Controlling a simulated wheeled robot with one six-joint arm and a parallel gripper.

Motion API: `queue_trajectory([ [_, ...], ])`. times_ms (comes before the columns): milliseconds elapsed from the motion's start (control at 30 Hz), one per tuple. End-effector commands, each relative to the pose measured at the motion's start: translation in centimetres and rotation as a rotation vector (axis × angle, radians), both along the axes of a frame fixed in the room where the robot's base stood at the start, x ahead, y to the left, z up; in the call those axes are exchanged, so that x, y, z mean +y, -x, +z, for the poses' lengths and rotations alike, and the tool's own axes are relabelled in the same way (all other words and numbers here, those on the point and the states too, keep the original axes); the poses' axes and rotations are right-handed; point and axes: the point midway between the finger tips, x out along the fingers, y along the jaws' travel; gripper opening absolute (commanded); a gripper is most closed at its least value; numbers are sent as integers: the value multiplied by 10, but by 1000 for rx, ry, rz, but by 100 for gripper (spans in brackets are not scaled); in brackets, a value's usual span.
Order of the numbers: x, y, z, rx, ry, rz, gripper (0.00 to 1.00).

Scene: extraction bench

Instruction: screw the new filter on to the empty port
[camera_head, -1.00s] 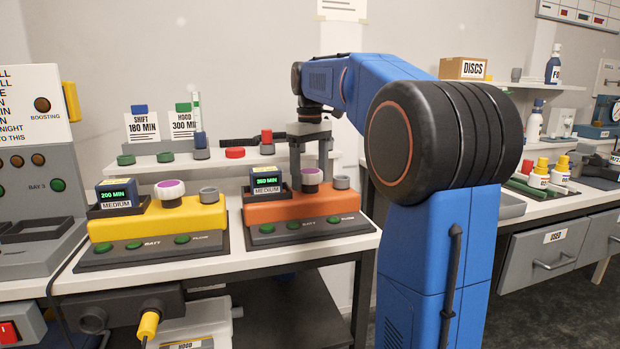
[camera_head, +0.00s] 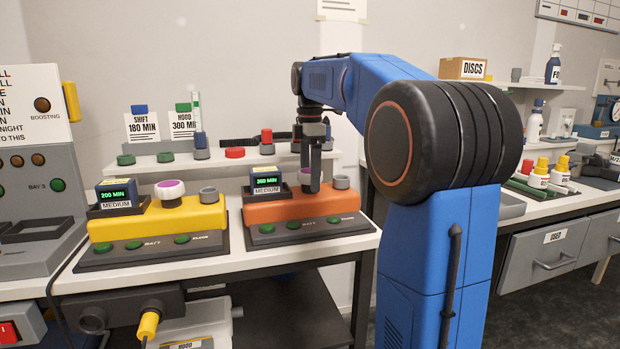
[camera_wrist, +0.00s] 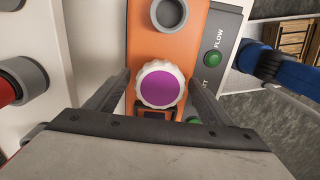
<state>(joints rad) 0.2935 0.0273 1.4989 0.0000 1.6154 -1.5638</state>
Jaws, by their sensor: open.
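A filter with a white ribbed rim and purple top stands on the orange unit (camera_head: 290,208); in the wrist view the filter (camera_wrist: 161,85) lies between my open fingers, with gaps at both sides. My gripper (camera_head: 315,185) points down over the orange unit and hides most of this filter in the head view. The yellow unit (camera_head: 150,222) carries a similar filter (camera_head: 170,190) and grey port (camera_head: 208,194). Which filter is new cannot be told.
Battery-like blocks reading 200 MIN (camera_head: 117,193) and 250 MIN (camera_head: 265,178) stand in holders on the units. Behind runs a raised shelf (camera_head: 230,164) with discs, cards and a red-capped item (camera_head: 267,140). Bottles (camera_head: 540,172) stand on the right bench.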

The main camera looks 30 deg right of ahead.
Motion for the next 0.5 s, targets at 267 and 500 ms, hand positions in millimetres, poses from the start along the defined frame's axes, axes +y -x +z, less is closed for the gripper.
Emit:
queue_trajectory([
  [267,0,0,0,0,0,276,75],
  [500,0,0,0,0,0,485,75],
])
